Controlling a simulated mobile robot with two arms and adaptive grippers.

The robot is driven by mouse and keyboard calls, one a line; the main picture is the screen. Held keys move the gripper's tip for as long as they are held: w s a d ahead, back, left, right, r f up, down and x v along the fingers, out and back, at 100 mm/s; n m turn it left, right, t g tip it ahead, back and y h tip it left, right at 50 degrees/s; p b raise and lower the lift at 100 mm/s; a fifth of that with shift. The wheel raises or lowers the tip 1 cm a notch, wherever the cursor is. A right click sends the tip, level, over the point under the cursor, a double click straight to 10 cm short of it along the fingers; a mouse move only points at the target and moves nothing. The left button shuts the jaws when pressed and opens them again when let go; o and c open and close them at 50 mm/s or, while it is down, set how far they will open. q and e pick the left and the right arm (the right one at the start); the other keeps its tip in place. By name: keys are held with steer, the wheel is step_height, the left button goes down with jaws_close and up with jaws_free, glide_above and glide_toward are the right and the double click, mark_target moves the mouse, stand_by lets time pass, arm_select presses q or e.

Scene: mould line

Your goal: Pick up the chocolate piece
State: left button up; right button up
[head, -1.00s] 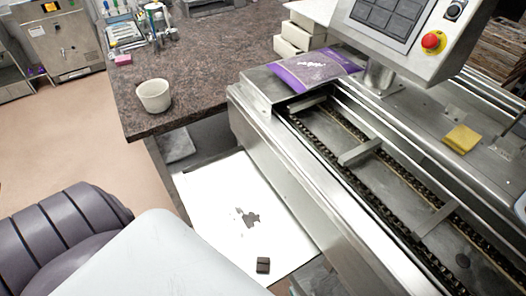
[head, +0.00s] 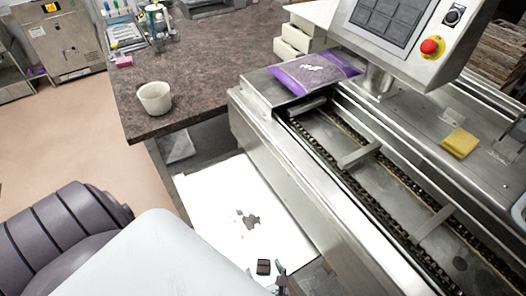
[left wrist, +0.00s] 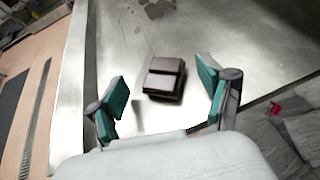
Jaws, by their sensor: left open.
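The chocolate piece (head: 263,267) is a small dark brown block with a groove across it. It lies on a white sheet or tray (head: 215,204) low beside the machine. In the left wrist view the chocolate piece (left wrist: 165,78) lies ahead of and between the two teal fingertips, apart from both. My left gripper (left wrist: 164,98) is open and empty. In the head view only the tips of my left gripper (head: 280,277) show, just right of the chocolate, at the bottom edge. My right gripper is not in view.
A dark brown smear (head: 247,219) marks the white surface. The steel conveyor machine (head: 300,190) with chains stands close on the right. A granite counter (head: 205,60) with a white cup (head: 154,96) is behind. A pink-red bit (left wrist: 275,109) shows in the left wrist view.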

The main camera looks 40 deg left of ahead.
arm_select(q)
steer(key=c, duration=1.1)
steer(key=shift+c, duration=0.2)
steer(key=shift+r, duration=0.1)
